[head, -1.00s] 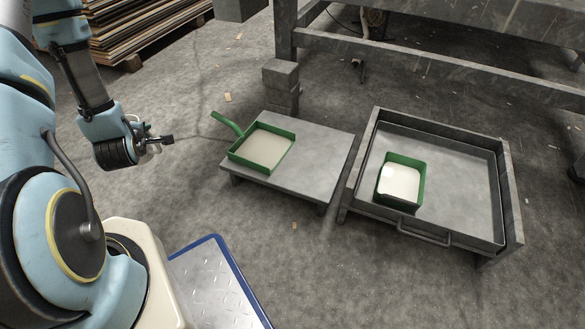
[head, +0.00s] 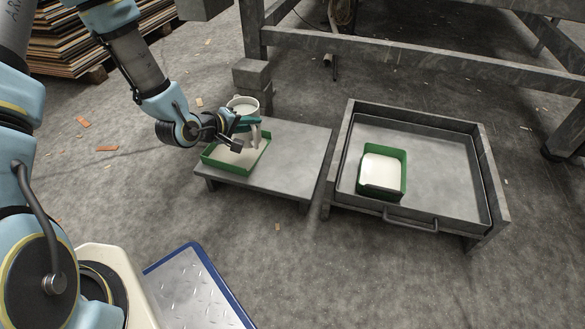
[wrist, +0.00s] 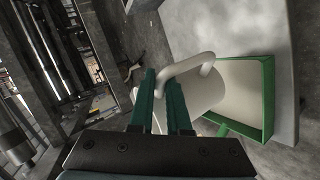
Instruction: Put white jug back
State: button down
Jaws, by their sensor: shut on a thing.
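The white jug (head: 243,105) shows in the head view just behind my gripper (head: 245,143), near the back left of a low grey table. My gripper is shut on its handle; in the wrist view the white handle (wrist: 187,65) runs between the green fingers (wrist: 166,98), with the jug body (wrist: 207,92) beyond. A green tray with a handle (head: 262,154) and pale contents sits on the table under and in front of my gripper. It also shows in the wrist view (wrist: 270,105). My gripper partly covers this tray. Whether the jug touches the table is unclear.
The low grey table (head: 290,175) has bare room right of the tray. To its right stands a grey drawer-like tray (head: 440,190) holding a green box (head: 382,172) with pale contents. Grey blocks (head: 252,76) and a heavy metal frame (head: 400,57) stand behind.

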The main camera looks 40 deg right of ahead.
jog(key=s+d+m+g+b, duration=0.1)
jog(key=s+d+m+g, duration=0.3)
jog(key=s+d, duration=0.45)
notch_tip(320, 180, down, 9)
jog(key=s+a+b, duration=0.1)
jog(key=b, duration=0.4)
jog(key=shift+a+b, duration=0.3)
jog(key=shift+b, duration=0.1)
jog(key=shift+s, duration=0.1)
jog(key=c, duration=0.9)
grip_release()
jog(key=shift+f, duration=0.15)
